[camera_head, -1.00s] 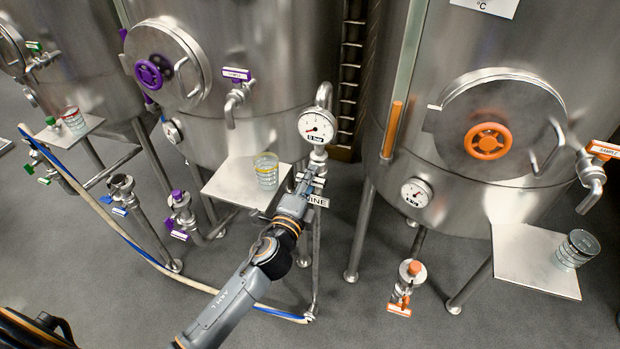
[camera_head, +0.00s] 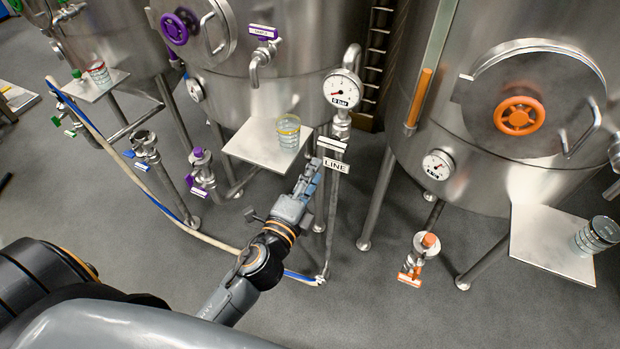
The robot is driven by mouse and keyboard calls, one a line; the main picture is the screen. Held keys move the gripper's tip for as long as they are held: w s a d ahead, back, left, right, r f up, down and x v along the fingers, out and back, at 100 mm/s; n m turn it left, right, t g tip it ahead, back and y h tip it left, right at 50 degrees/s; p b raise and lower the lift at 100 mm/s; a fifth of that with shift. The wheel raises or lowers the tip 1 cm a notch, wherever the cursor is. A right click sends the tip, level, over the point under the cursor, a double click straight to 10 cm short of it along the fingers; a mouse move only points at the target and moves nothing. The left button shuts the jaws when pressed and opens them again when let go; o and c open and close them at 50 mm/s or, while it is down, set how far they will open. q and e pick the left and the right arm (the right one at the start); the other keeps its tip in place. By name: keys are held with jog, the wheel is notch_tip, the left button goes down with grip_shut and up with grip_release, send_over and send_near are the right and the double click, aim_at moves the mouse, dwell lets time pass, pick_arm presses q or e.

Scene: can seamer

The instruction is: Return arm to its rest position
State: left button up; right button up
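My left arm comes up from the bottom left. Its gripper (camera_head: 312,176) is beside and below a white-handled valve (camera_head: 332,145), left of the tag reading LINE (camera_head: 336,165). A gap between the gripper and the valve is hard to judge. The fingers are seen from behind and too small to tell whether they are open or shut; I see no object in them. My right gripper is out of view.
A pressure gauge (camera_head: 342,90) is above the valve. A shelf (camera_head: 246,146) with a glass (camera_head: 288,133) is just left of the gripper. A hose (camera_head: 217,243) runs behind my arm. Steel tanks (camera_head: 290,85) stand behind. Grey floor (camera_head: 390,290) is open at front right.

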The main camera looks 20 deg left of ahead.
pick_arm(q)
jog(key=shift+s, duration=0.65)
jog(key=s+a+f+n+g, duration=0.1)
jog(key=s+f+n+g, duration=0.25)
jog(key=f, duration=0.85)
jog(key=s+f+n+g, duration=0.2)
jog(key=s+f, duration=0.2)
jog(key=f, duration=0.8)
jog(key=s+a+f+n+g, duration=0.1)
jog(key=s+f+n+g, duration=0.15)
jog(key=f, duration=0.95)
jog(key=s+a+f+n+g, duration=0.1)
jog(key=s+f+n+g, duration=0.1)
jog(key=s+f, duration=0.4)
jog(key=s+a+f+n+g, duration=0.1)
jog(key=s+f+n+g, duration=0.2)
jog(key=s, duration=1)
jog(key=s+a+f+n+g, duration=0.1)
jog(key=s+f+n+g, duration=0.2)
jog(key=s+f, duration=0.5)
jog(key=shift+s+a+f+g+y, duration=0.3)
jog(key=shift+s+f+g, duration=0.15)
jog(key=shift+s, duration=0.55)
